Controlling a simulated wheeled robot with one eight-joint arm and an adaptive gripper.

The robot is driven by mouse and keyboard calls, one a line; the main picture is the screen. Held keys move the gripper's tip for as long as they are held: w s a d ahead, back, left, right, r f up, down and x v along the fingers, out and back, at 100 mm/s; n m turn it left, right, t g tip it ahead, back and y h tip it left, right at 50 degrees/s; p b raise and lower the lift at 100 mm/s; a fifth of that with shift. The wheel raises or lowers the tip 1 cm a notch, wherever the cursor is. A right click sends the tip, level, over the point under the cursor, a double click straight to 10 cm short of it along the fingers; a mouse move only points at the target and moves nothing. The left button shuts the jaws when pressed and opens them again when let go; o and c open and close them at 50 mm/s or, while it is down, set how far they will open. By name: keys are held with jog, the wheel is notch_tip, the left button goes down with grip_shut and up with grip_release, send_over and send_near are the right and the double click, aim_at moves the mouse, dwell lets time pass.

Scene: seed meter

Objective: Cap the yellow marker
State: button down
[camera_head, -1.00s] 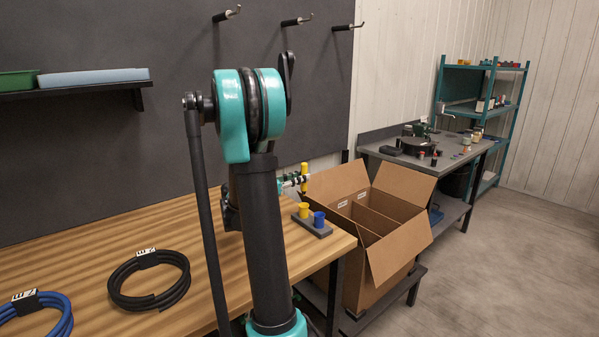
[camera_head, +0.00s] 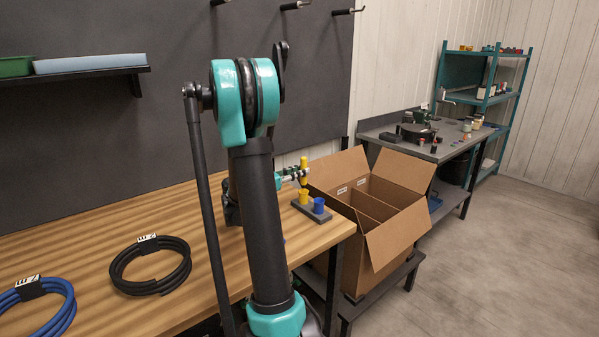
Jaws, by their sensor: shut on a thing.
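The yellow marker (camera_head: 303,162) is upright in my gripper (camera_head: 300,172), at the far right end of the wooden bench. My gripper is shut on its middle. Just below it, a yellow cap (camera_head: 305,197) stands in a dark grey holder (camera_head: 320,219), beside a blue cap (camera_head: 319,205). The marker's lower end appears slightly above the yellow cap. I cannot tell whether they line up in depth. My arm hides part of the bench and most of the gripper's body.
A cardboard box (camera_head: 391,254) with open flaps and dividers stands right of the bench. Coiled black (camera_head: 133,284) and blue (camera_head: 57,318) cables lie on the wooden bench (camera_head: 150,229) at left. Wall hooks (camera_head: 343,12) jut out above. A side table and teal rack stand farther right.

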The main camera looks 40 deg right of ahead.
aim_at(299, 192)
jog(key=shift+f, duration=0.35)
dwell(0.3)
jog(key=shift+f, duration=0.3)
jog(key=shift+f, duration=1.85)
dwell(1.8)
jog(key=c, duration=1.3)
grip_release()
jog(key=shift+a, duration=0.15)
